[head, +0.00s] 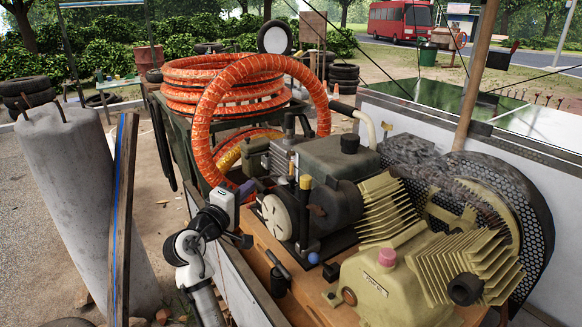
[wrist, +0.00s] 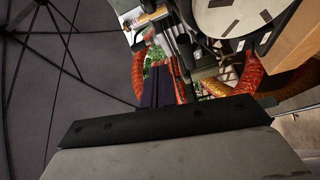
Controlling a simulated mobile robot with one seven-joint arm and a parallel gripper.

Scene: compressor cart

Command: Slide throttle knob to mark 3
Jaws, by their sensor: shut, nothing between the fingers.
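My gripper (head: 246,190) is at the left side of the compressor's engine in the head view. In the wrist view its dark fingers (wrist: 160,85) are together, with nothing between them. A pale round disc with dark marks (wrist: 230,14) is close by at the upper right there. In the head view a pale round disc (head: 277,217) is on the engine's near side. A yellow-capped upright lever (head: 305,183) and a blue ball knob (head: 313,258) stand to the right of my gripper, apart from it. I cannot tell which part is the throttle knob, or read mark 3.
Orange hose (head: 205,125) loops behind and above my gripper. The finned beige compressor (head: 385,275) and a meshed flywheel guard (head: 530,215) are at the right. A concrete pillar (head: 85,210) and a wooden plank (head: 123,220) stand at the left.

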